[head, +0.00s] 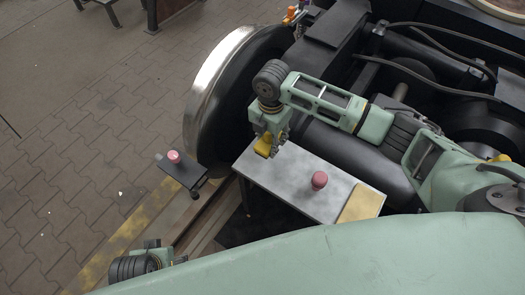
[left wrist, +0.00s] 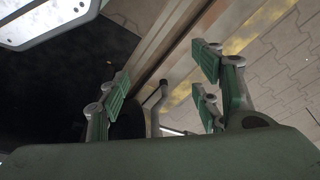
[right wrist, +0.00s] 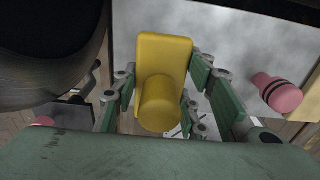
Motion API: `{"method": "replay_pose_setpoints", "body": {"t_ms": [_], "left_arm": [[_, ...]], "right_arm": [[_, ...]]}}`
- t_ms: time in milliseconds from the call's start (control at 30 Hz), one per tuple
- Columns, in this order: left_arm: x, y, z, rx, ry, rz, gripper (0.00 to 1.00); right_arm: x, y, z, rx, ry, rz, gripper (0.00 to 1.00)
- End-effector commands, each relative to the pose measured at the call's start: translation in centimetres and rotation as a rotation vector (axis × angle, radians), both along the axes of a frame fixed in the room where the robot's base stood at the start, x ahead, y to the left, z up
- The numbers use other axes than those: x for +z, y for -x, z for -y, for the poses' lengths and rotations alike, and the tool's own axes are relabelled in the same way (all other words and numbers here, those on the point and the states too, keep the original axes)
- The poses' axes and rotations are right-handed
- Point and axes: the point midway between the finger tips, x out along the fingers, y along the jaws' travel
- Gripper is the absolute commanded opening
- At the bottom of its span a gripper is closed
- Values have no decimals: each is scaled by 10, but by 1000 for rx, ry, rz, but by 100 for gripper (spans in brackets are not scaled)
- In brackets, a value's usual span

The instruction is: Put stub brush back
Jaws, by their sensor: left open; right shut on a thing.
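My right gripper (head: 277,142) is shut on a yellow block with a round stub (head: 263,146). It is at the left end of a grey plate-topped table (head: 290,176). In the right wrist view the yellow block (right wrist: 164,58) sits between the fingers, stub towards the camera; I cannot tell whether it touches the plate. I cannot tell for sure that it is the stub brush. A pink knob-shaped piece (head: 319,180) stands on the plate, with dark bands in the right wrist view (right wrist: 278,93). My left gripper (left wrist: 165,85) is open and empty, low at left in the head view (head: 165,256).
Another pink piece (head: 174,156) is on a small dark stand (head: 188,173) left of the table. A tan pad (head: 361,204) covers the plate's right end. A large steel wheel (head: 217,90) and dark bogie parts stand behind. Paved floor (head: 90,120) at left is mostly clear.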

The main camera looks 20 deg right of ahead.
Motion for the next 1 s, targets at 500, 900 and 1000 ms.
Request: {"method": "replay_pose_setpoints", "body": {"t_ms": [500,900,1000], "left_arm": [[52,2,-2,4,1,29,59],[66,5,-2,6,0,34,59],[66,5,-2,6,1,35,59]], "right_arm": [[-45,-3,-21,-2,1,-2,19],[-53,-4,-21,-1,1,1,19],[-55,-4,-21,-1,1,1,19]]}}
